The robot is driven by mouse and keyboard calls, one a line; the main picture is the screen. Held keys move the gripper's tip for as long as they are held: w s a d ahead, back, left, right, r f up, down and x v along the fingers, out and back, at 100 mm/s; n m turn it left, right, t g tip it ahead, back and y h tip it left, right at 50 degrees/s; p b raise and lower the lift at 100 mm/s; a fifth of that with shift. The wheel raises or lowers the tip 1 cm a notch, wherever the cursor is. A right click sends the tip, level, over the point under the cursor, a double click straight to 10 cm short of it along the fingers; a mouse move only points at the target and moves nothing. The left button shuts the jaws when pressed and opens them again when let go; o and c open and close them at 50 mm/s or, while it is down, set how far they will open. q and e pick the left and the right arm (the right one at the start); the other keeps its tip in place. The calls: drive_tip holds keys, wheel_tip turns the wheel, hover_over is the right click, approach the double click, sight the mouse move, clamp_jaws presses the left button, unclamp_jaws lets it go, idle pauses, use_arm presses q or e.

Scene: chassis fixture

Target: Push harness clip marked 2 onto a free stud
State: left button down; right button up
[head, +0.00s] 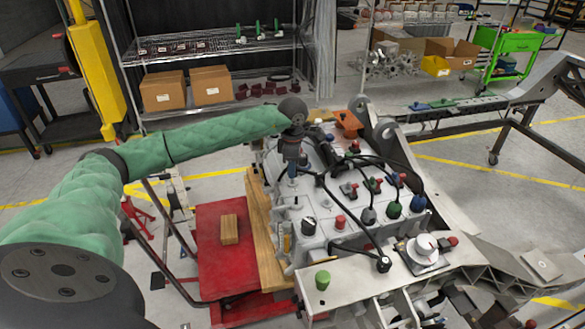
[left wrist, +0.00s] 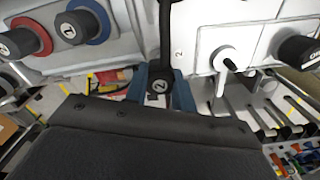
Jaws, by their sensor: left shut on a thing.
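My left gripper (head: 292,172) is over the far left part of the grey chassis casting (head: 330,190). In the left wrist view its blue fingers (left wrist: 160,92) are shut on a black clip marked 2 (left wrist: 158,87). A black cable runs from the clip up out of the picture. A white round boss with a dark-tipped stud (left wrist: 228,62) stands on the white panel to the right of the clip, apart from it. A small 2 is printed on the panel between them. The held clip cannot be made out in the head view. My right gripper is not in view.
In the left wrist view, a black cap with a blue ring, marked 1 (left wrist: 80,22), and one with a red ring (left wrist: 25,38) sit left. Another black cap (left wrist: 296,52) is at right. Black cables (head: 360,160) arch over the casting. A red cart (head: 222,265) stands left.

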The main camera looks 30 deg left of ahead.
use_arm(q)
drive_tip(key=shift+f, duration=0.1)
drive_tip(key=shift+f+b, duration=0.85)
drive_tip(key=shift+f, duration=0.05)
drive_tip(key=shift+f+b, duration=0.5)
drive_tip(key=shift+f, duration=0.05)
idle(0.4)
drive_tip(key=c, duration=1.1)
unclamp_jaws()
drive_tip(key=shift+r, duration=0.1)
drive_tip(key=shift+r+p, duration=0.6)
drive_tip(key=shift+r, duration=2.4)
